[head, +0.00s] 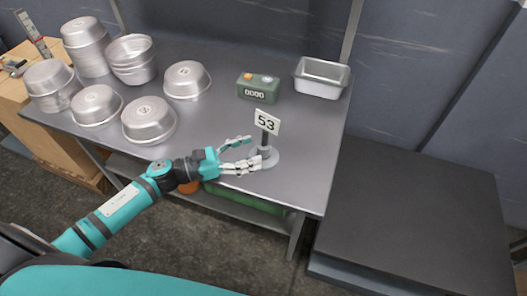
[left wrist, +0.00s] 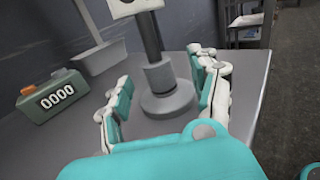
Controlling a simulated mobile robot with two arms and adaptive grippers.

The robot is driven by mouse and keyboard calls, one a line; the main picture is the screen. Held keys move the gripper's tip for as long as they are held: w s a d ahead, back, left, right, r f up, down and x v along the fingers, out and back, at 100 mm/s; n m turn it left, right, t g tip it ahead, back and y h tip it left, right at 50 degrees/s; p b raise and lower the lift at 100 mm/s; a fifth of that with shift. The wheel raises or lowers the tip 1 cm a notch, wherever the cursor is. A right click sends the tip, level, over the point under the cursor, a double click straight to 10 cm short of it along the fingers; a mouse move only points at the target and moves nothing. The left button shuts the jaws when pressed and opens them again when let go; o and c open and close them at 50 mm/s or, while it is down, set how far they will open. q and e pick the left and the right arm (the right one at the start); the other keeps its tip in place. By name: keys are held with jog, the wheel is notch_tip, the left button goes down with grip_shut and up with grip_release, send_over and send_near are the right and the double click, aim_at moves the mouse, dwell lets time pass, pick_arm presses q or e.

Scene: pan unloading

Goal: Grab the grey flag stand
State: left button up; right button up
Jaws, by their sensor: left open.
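The grey flag stand (head: 266,157) stands upright near the front right of the metal table, with a white card marked 53 (head: 267,122) on top. My left gripper (head: 254,152) is open, at the stand's left side in the head view. In the left wrist view the stand's post and round base (left wrist: 165,98) show between and just beyond the open fingers of the left gripper (left wrist: 165,98). I cannot tell whether a finger touches it. The card's upper part is cut off in the wrist view. My right gripper is not in view.
A green counter box (head: 258,88) reading 0000 and a metal loaf pan (head: 321,78) stand behind the stand. Several round pans (head: 148,121) sit upside down or stacked at the left. A dark platform (head: 420,220) lies right of the table (head: 225,120).

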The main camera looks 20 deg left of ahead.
aim_at(263, 145)
pick_arm(q)
jog(key=x, duration=0.2)
jog(key=p+x, duration=0.1)
jog(key=x, duration=0.1)
jog(key=shift+w+a+r, duration=0.1)
jog(key=shift+w+r, duration=0.05)
jog(key=shift+r, duration=0.25)
jog(key=shift+w+d+f, duration=0.1)
jog(key=shift+w+d, duration=0.1)
jog(key=shift+d, duration=0.05)
grip_shut()
